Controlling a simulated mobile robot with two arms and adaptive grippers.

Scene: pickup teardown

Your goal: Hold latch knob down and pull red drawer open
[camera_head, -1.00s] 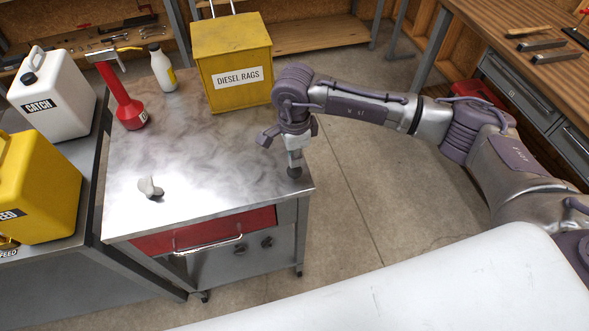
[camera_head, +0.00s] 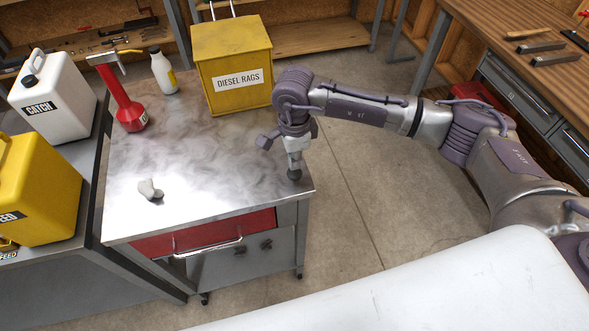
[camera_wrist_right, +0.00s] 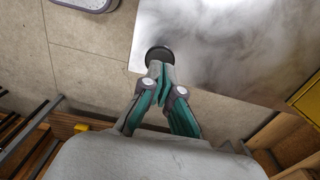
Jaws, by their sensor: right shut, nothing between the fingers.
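The red drawer (camera_head: 205,234) is in the front of the metal cart, under its top, and looks shut. Its bar handle (camera_head: 208,247) runs across the front with nothing on it. The dark round latch knob (camera_head: 294,175) is at the cart top's right front corner; it also shows in the right wrist view (camera_wrist_right: 157,55). My right gripper (camera_head: 294,164) points down onto the knob. In the right wrist view its fingers (camera_wrist_right: 160,71) are together, with the tips at the knob. I cannot tell how far down the knob is. My left gripper is not in view.
The cart top (camera_head: 215,165) carries a yellow rags bin (camera_head: 233,65), a red pump bottle (camera_head: 129,105), a white bottle (camera_head: 163,72) and a small pale object (camera_head: 150,189). Jugs stand on the left bench. The floor right of the cart is clear.

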